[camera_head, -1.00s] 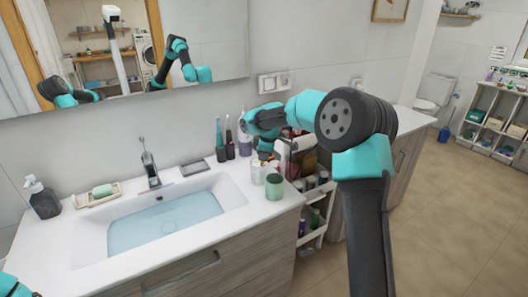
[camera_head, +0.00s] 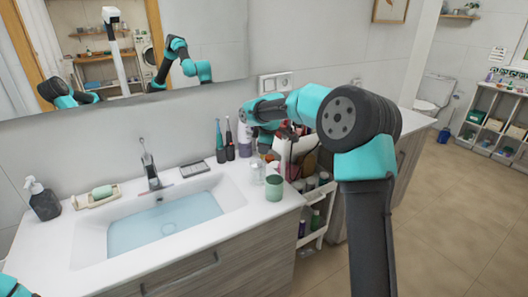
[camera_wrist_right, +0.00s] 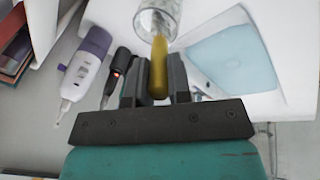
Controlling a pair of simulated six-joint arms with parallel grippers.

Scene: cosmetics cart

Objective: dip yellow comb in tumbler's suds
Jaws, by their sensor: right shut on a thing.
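The yellow comb (camera_wrist_right: 158,70) stands between the two dark fingers of my right gripper (camera_wrist_right: 160,88), which is shut on it. In the wrist view, the comb's far end overlaps the near rim of a clear glass tumbler (camera_wrist_right: 158,16); I cannot tell whether it is inside. The tumbler (camera_head: 258,172) stands on the counter right of the sink, below my right gripper (camera_head: 264,150). Suds cannot be made out. The comb is too small and covered to make out surely in the head view. My left gripper is out of view.
A green cup (camera_head: 274,187) stands close beside the tumbler at the counter's front edge. Electric toothbrushes (camera_head: 229,140) stand behind, left of my gripper. The water-filled sink (camera_head: 165,220) lies to the left. A white cart (camera_head: 316,205) with bottles stands at right.

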